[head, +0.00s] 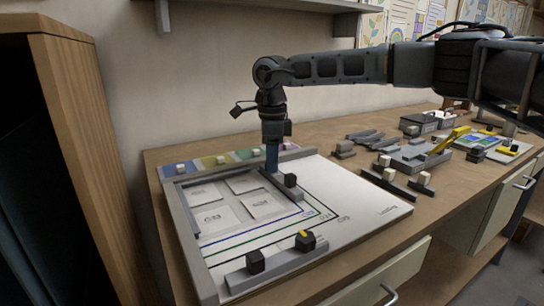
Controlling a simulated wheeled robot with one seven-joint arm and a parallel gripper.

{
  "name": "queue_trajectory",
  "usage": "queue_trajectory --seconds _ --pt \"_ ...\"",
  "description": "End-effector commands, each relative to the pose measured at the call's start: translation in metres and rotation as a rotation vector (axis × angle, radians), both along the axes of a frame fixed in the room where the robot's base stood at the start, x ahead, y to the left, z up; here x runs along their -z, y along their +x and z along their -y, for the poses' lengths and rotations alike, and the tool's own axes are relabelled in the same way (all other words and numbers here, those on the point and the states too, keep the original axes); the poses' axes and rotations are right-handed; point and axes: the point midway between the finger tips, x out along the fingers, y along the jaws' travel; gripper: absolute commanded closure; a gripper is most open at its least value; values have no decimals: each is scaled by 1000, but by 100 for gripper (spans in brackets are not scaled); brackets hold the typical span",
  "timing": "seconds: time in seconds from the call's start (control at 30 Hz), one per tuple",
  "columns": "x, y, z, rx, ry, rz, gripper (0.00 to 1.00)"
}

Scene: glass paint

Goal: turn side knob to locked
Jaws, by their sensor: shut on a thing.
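A white board (370,210) with a framed panel of square tiles lies on the bench. A grey side bar (282,188) lies along the panel's right edge. A dark knob (291,180) stands on its nearer part. My gripper (271,166) points straight down at the bar's far end, shut on the side knob there, which its fingers hide. I cannot tell which way that knob is turned. A front bar (280,267) carries a plain dark knob (255,262) and a dark knob with a yellow mark (305,240).
Coloured squares with pale knobs (221,160) line the board's back edge by the wall. Grey fixtures (410,155) and a yellow lever (447,141) stand to the right. A tall wooden cabinet (80,130) is at left. The board's right part is clear.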

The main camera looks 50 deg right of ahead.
Motion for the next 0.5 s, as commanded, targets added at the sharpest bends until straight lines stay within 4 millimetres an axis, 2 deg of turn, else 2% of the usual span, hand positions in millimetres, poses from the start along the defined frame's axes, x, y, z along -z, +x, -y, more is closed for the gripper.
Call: queue_trajectory --seconds 0.5 --pt "-1 -1 -2 489 -1 1 96"
